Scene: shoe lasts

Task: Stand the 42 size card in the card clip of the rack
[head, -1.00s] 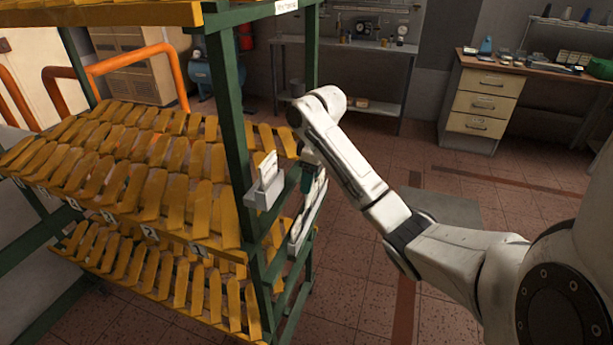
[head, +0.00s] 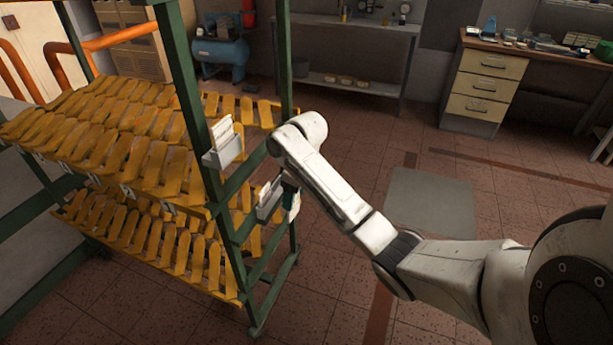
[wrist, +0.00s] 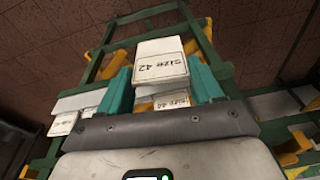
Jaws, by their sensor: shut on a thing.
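The 42 size card (wrist: 160,62), white and printed "SIZE 42", is between the teal fingers of my gripper (wrist: 160,86) in the wrist view. My gripper is shut on it. In the head view my gripper (head: 290,190) points down at the rack's right end, beside a lower grey holder (head: 266,212) with white cards. A white card edge (head: 294,208) shows under the fingers. A second grey holder (head: 226,154) with white cards is on the green front post of the rack (head: 188,85). I cannot tell which holder is the card clip.
Other size cards (wrist: 62,124) stand behind and beside the held card in the wrist view. The rack's shelves hold many yellow-brown lasts (head: 145,165). A workbench with drawers (head: 485,85) stands back right.

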